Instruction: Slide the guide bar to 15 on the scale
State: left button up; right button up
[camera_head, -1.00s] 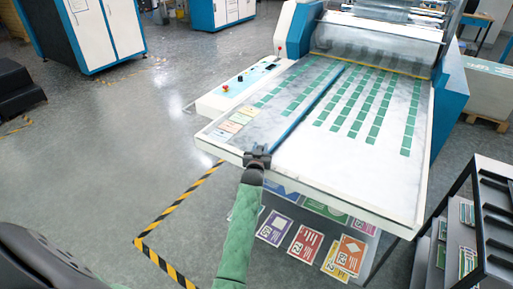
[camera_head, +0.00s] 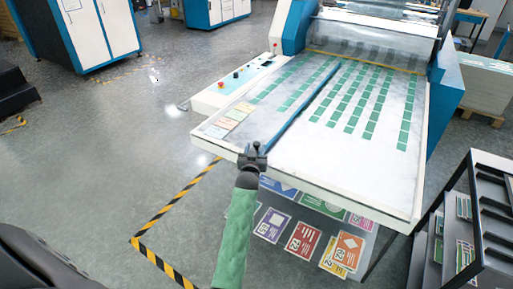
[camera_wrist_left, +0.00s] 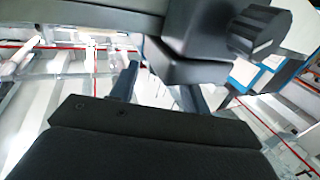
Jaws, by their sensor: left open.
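The guide bar (camera_head: 300,103) is a long blue bar lying lengthwise over the white table of the laminating machine, left of the middle. A dark clamp (camera_head: 254,148) sits at its near end on the table's front edge. In the left wrist view a black clamp block with a ribbed knob (camera_wrist_left: 257,30) is close up. My left gripper (camera_head: 251,162) is at this near end, just in front of the clamp. Its fingers (camera_wrist_left: 160,88) are apart, near the block; I cannot tell if they touch it. Scale numbers are not readable. My right gripper is out of view.
Rows of green cards (camera_head: 365,105) lie on the table, with pale cards at its left corner. A control panel (camera_head: 235,84) is on the left. A dark rack (camera_head: 490,215) stands at right. Printed sheets (camera_head: 303,240) show below the front edge. Floor at left is open.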

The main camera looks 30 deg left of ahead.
pick_arm(q)
jog(key=b+v, duration=0.1)
jog(key=v, duration=0.2)
jog(key=shift+s+d+f, duration=0.15)
jog(key=shift+s+d+r, duration=0.1)
jog(key=shift+s+r, duration=0.1)
jog(key=shift+s, duration=0.25)
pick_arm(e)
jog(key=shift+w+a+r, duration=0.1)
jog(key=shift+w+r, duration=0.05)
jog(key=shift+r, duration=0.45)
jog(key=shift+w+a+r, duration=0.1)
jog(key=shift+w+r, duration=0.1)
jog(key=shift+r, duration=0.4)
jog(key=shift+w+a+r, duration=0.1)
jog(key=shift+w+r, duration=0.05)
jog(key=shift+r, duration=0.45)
pick_arm(q)
jog(key=shift+f, duration=0.1)
